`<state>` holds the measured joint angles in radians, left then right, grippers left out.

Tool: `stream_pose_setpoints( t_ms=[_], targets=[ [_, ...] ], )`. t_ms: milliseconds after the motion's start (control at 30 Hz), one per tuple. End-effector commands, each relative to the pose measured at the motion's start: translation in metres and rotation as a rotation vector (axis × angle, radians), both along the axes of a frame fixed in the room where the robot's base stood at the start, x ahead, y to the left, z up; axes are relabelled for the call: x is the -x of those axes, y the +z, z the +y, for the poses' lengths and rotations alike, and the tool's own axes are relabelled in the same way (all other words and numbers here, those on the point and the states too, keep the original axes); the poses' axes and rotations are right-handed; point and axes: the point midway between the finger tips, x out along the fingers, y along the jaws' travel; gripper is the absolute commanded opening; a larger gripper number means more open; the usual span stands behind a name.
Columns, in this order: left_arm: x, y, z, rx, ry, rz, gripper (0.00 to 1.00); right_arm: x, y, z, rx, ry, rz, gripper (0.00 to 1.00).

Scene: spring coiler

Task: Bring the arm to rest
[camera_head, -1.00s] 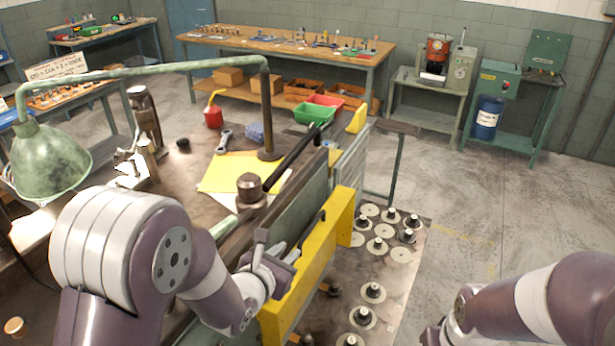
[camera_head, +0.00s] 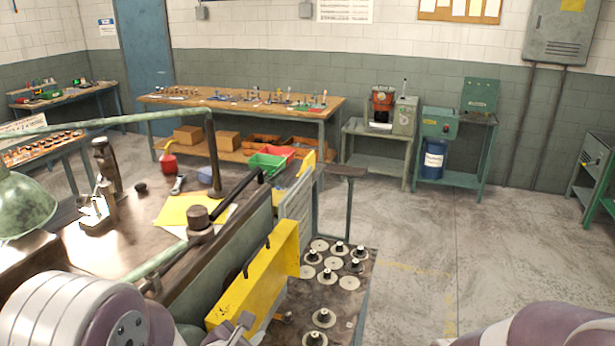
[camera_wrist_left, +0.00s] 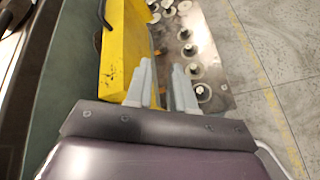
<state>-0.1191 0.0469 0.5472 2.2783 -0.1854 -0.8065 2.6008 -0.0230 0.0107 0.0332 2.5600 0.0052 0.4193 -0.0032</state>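My left arm (camera_head: 95,318) comes in at the bottom left of the head view. My left gripper (camera_head: 240,328) shows at the bottom edge, partly cut off, beside the front end of the yellow guard (camera_head: 258,275). In the left wrist view my left gripper (camera_wrist_left: 163,72) has its two grey fingers apart with nothing between them. The yellow guard (camera_wrist_left: 122,40) is just left of the fingers there. A link of my right arm (camera_head: 545,328) shows at the bottom right; its gripper is out of the picture.
A plate with several discs and pegs (camera_head: 345,315) lies right of the guard. The bench with a lamp (camera_head: 22,205) and yellow paper (camera_head: 190,207) is at left. A wooden table (camera_head: 245,100) stands at the back. The floor (camera_head: 450,235) at right is clear.

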Motion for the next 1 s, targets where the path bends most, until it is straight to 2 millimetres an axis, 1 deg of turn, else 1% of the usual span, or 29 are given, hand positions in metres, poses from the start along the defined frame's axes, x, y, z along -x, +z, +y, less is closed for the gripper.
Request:
stream_pose_setpoints(
  t_ms=[167, 267, 367, 467, 500, 533, 567, 600, 633, 700, 733, 767, 800, 900, 1000],
  targets=[
    [0.016, -0.023, 0.008, -0.328, -0.171, 0.058, 0.23, 0.000, 0.000, 0.000, 0.000, 0.000, 0.000, 0.43],
    [0.029, -0.036, 0.014, -0.547, -0.318, 0.100, 0.23, 0.000, -0.001, 0.000, 0.000, 0.000, 0.000, 0.43],
    [0.047, -0.053, 0.023, -0.798, -0.532, 0.153, 0.23, 0.000, -0.006, 0.000, 0.000, 0.000, 0.000, 0.43],
    [0.074, -0.074, 0.035, -1.079, -0.864, 0.212, 0.23, 0.000, -0.018, 0.000, 0.000, 0.000, 0.000, 0.43],
    [0.089, -0.082, 0.041, -1.184, -1.037, 0.231, 0.23, 0.000, -0.024, 0.000, 0.000, 0.000, 0.000, 0.43],
    [0.099, -0.088, 0.045, -1.252, -1.173, 0.239, 0.23, 0.000, -0.030, 0.000, 0.000, 0.000, 0.000, 0.43],
    [0.111, -0.093, 0.049, -1.307, -1.309, 0.241, 0.23, 0.000, -0.035, 0.000, 0.000, 0.000, 0.000, 0.43],
    [0.125, -0.099, 0.053, -1.362, -1.487, 0.233, 0.23, 0.000, -0.043, 0.000, 0.000, 0.000, 0.000, 0.43],
    [0.136, -0.103, 0.056, -1.388, -1.610, 0.222, 0.23, 0.000, -0.048, 0.000, 0.000, 0.000, 0.001, 0.43],
    [0.158, -0.111, 0.061, -1.412, -1.863, 0.175, 0.23, 0.000, -0.064, 0.000, 0.000, 0.000, 0.000, 0.43],
    [0.167, -0.115, 0.063, -1.409, -1.948, 0.154, 0.23, 0.000, -0.073, 0.000, 0.000, 0.000, 0.000, 0.43],
    [0.174, -0.123, 0.065, -1.399, -2.003, 0.139, 0.23, 0.000, -0.087, 0.000, 0.000, 0.000, 0.000, 0.43],
    [0.173, -0.124, 0.067, -1.397, -1.982, 0.145, 0.23, 0.000, -0.095, 0.000, 0.000, 0.000, 0.001, 0.43],
    [0.166, -0.122, 0.070, -1.423, -1.943, 0.140, 0.23, 0.000, -0.099, 0.000, 0.000, 0.000, 0.001, 0.43],
    [0.167, -0.119, 0.070, -1.419, -1.941, 0.143, 0.23, 0.000, -0.096, 0.000, 0.000, 0.000, 0.000, 0.43]
  ],
)
